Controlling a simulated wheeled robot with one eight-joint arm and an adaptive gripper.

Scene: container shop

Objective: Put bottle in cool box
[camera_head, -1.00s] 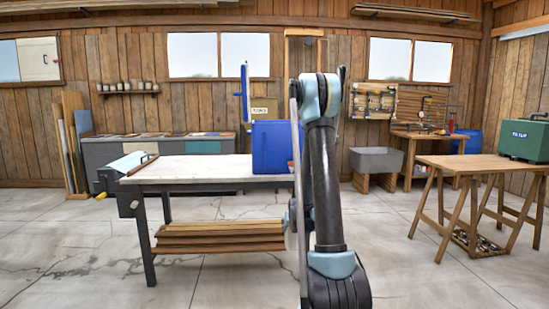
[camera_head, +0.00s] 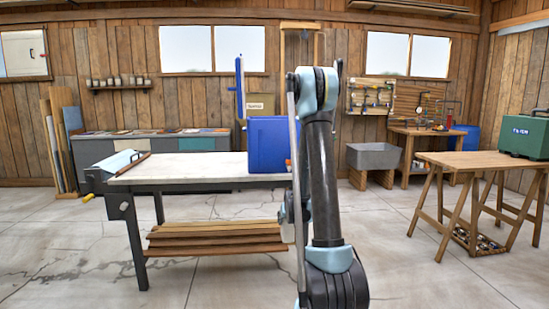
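The blue cool box (camera_head: 270,146) stands on the right part of the workbench (camera_head: 205,168). Its blue lid (camera_head: 239,88) stands upright at its left side, so the box looks open. Its inside cannot be seen from here. My raised arm covers the right side of the box. A small orange spot (camera_head: 288,165) shows at the box's lower right, next to my arm; I cannot tell what it is. I cannot make out a bottle. My gripper's fingers are not visible, hidden by my arm or out of the picture.
Planks (camera_head: 215,236) lie on a low shelf under the workbench. A vise with a yellow handle (camera_head: 87,198) is at its left end. A trestle table (camera_head: 480,162) with a green case (camera_head: 525,136) stands at right. Open concrete floor (camera_head: 410,255) lies between.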

